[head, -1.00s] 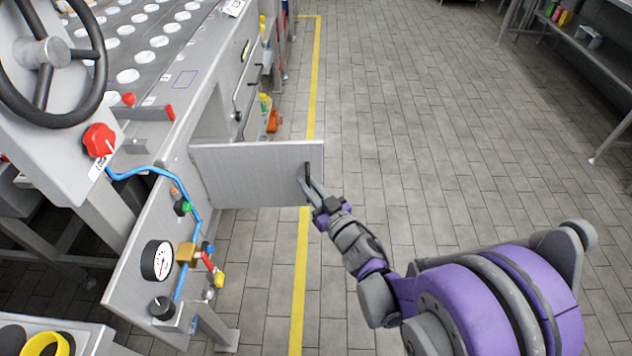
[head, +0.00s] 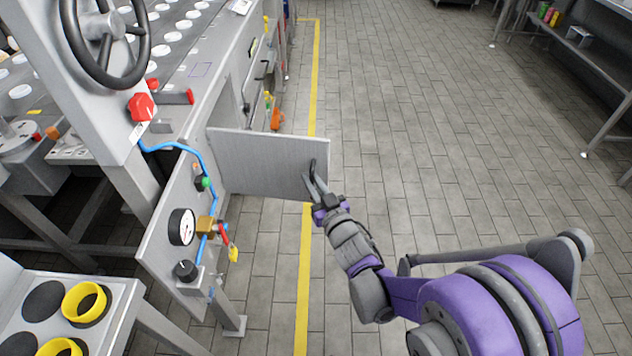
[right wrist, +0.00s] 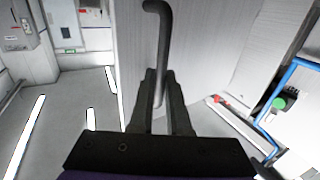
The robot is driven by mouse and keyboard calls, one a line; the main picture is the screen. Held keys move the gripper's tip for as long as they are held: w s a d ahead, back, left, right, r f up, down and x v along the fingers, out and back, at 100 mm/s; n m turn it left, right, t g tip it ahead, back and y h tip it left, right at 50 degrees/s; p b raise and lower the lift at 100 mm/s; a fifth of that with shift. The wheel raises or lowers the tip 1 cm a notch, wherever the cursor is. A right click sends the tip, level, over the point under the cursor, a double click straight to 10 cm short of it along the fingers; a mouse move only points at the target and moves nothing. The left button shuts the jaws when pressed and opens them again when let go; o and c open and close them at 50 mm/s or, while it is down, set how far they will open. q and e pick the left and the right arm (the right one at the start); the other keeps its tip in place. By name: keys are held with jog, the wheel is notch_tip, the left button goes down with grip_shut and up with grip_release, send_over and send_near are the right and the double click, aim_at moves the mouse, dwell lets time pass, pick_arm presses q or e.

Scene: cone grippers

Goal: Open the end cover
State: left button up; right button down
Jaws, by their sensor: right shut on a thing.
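The end cover (head: 265,165) is a flat grey metal panel at the end of the machine. It stands swung out from the machine's side, over the floor, with an opening behind it. Its dark bar handle (head: 313,168) is near its free right edge. My right gripper (head: 314,186) is shut on the handle. In the right wrist view the handle (right wrist: 157,40) rises from between the two fingers, with the pale cover (right wrist: 195,60) behind. My left gripper is not in view.
A panel with a pressure gauge (head: 181,227), blue tube and valves stands left of the cover. A handwheel (head: 105,40) is above it. A rack with yellow rings (head: 84,301) is at the lower left. The tiled floor (head: 430,130) to the right is clear.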

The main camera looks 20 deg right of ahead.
jog(key=shift+a, duration=0.1)
jog(key=c, duration=1.2)
grip_release()
jog(key=shift+o, duration=0.2)
jog(key=s, duration=1)
jog(key=shift+s+p, duration=0.35)
